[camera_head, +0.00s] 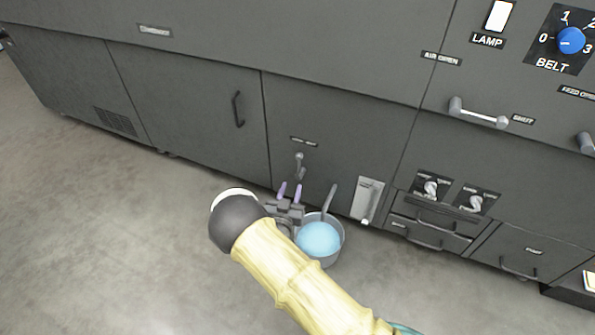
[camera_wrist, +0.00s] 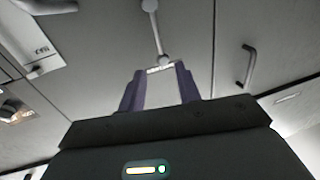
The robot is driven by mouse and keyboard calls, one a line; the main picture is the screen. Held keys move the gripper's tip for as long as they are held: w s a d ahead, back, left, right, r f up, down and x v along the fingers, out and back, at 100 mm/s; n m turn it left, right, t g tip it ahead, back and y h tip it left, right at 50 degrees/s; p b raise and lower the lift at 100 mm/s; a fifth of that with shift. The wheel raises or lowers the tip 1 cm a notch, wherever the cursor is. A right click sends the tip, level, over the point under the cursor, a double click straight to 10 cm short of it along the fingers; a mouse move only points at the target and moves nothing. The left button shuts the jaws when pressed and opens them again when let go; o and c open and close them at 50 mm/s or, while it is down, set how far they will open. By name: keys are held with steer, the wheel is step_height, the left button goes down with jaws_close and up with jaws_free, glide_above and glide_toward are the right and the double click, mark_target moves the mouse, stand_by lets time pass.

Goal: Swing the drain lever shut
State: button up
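A small grey lever (camera_head: 299,165), likely the drain lever, is on the dark cabinet front under a small label (camera_head: 303,141) too small to read. It hangs roughly downward from its pivot. In the wrist view the lever (camera_wrist: 156,32) runs from near the fingertips to the top edge. My gripper (camera_head: 290,188), with two purple fingers, is just below the lever in the head view. The fingers are apart with nothing between them. In the wrist view my gripper (camera_wrist: 160,72) frames the label, with the lever's pivot end just beyond the tips. Contact cannot be told.
A grey bucket (camera_head: 334,256) of light blue liquid stands on the floor below, partly behind my arm, with a pipe (camera_head: 330,199) above it. A pale gauge plate (camera_head: 367,200) is to the right. A door handle (camera_head: 237,108) is to the left. The left floor is clear.

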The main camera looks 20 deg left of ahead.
mark_target(299, 164)
steer(key=w+b, duration=0.1)
steer(key=w, duration=0.2)
steer(key=w+b, duration=0.1)
steer(key=w, duration=0.2)
steer(key=w+a+b, duration=0.1)
steer(key=w, duration=0.1)
steer(key=shift+w+f+b, duration=0.15)
steer(key=shift+w+b, duration=0.2)
steer(key=shift+w, duration=0.05)
steer(key=shift+w+a, duration=0.1)
steer(key=shift+w, duration=0.6)
steer(key=shift+r, duration=0.2)
jaws_close()
